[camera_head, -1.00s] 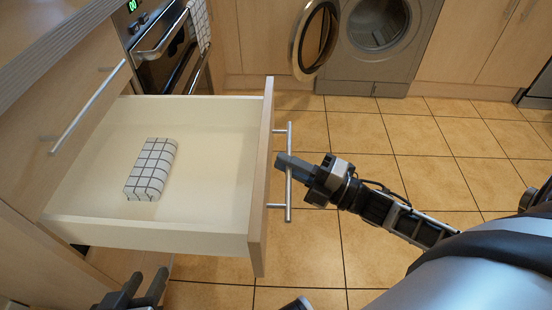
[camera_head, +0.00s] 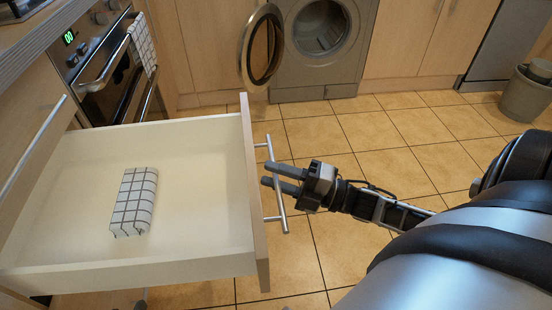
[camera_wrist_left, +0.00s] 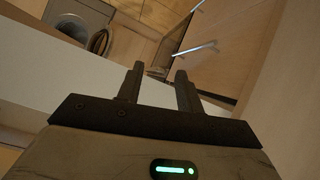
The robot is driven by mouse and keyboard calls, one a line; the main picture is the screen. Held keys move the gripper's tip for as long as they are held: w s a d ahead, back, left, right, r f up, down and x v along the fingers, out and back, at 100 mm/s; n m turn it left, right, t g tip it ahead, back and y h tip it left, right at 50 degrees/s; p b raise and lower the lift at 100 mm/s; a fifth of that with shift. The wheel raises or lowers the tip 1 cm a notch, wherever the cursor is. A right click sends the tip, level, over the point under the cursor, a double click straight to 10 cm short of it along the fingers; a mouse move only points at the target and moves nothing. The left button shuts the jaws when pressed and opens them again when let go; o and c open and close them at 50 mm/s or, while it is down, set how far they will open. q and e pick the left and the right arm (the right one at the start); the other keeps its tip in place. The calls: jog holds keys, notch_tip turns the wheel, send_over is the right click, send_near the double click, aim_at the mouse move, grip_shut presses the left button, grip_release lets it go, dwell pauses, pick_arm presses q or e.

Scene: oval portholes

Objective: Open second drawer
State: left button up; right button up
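The second drawer (camera_head: 190,262) is pulled well out below a closed top drawer. Its front panel faces right and carries a metal bar handle (camera_head: 282,216). A folded white checked cloth (camera_head: 134,202) lies inside it. My right gripper (camera_head: 265,173) is at the handle, its two fingers apart and overlapping the bar in view; I cannot tell whether they touch it. My left gripper (camera_wrist_left: 160,85) is open with nothing between its fingers in the left wrist view. In the head view only a dark bit of it shows at the bottom edge.
The top drawer's handle (camera_head: 35,148) is at the left. An oven (camera_head: 105,75) stands behind the drawer. A washing machine (camera_head: 322,45) has its round door (camera_head: 262,45) open. A bin (camera_head: 527,92) is at the far right. The tiled floor (camera_head: 400,130) between is clear.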

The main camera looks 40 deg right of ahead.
dwell(0.4)
pick_arm(q)
jog(key=shift+a+f+p, duration=0.25)
jog(key=shift+f+p, duration=0.05)
jog(key=shift+p, duration=0.25)
pick_arm(e)
jog(key=v, duration=1.6)
pick_arm(q)
jog(key=shift+s+g, duration=0.1)
jog(key=shift+g, duration=0.2)
